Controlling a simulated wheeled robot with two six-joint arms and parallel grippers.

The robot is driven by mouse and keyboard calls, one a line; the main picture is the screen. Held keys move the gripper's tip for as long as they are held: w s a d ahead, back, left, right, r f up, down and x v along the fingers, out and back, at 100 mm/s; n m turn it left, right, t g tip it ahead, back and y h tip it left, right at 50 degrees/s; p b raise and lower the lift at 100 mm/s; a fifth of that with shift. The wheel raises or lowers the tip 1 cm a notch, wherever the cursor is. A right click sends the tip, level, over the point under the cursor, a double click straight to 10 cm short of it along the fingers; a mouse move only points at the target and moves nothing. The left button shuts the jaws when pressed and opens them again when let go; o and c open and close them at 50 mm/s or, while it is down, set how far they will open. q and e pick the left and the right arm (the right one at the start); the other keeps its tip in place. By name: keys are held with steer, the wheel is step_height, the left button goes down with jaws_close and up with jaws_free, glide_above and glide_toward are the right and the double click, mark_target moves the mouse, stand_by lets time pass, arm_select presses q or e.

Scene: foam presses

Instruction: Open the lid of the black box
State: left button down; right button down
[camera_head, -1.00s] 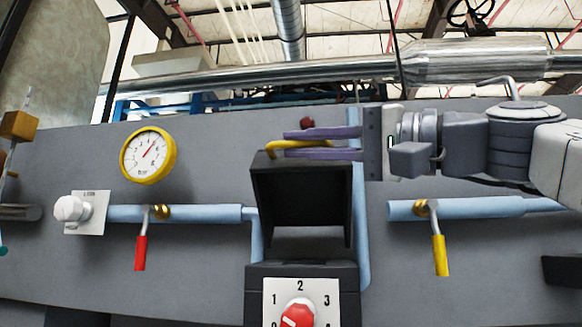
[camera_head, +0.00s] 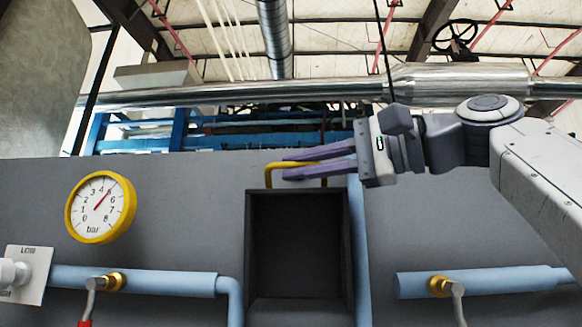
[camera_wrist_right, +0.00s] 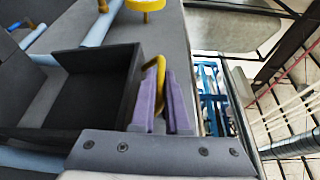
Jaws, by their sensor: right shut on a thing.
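The black box's hollow lid (camera_head: 298,245) is raised, with its dark inside facing me in the head view. A yellow handle (camera_head: 268,174) stands at its top edge. My right gripper (camera_head: 287,165) comes in from the right with its purple fingers shut on this handle. The right wrist view shows the handle (camera_wrist_right: 152,76) between the fingers (camera_wrist_right: 160,85), beside the hollow lid (camera_wrist_right: 80,97). The fingers hide part of the handle. The lower part of the box is out of the head view. My left gripper is not in view.
A yellow-rimmed gauge (camera_head: 100,207) is on the grey panel to the left. Blue pipes with valves run on both sides, left (camera_head: 150,281) and right (camera_head: 490,283). Another blue pipe (camera_head: 360,250) runs close along the lid's right side. A shiny duct (camera_head: 460,82) crosses above.

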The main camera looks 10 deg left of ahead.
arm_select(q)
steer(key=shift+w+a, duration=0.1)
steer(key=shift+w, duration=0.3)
arm_select(e)
steer(key=shift+w+r, duration=0.1)
steer(key=shift+w, duration=0.4)
steer(key=c, duration=1.2)
jaws_free()
steer(key=v, duration=1)
steer(key=shift+d, duration=0.2)
steer(key=shift+s+r, duration=0.1)
steer(key=shift+s, duration=0.05)
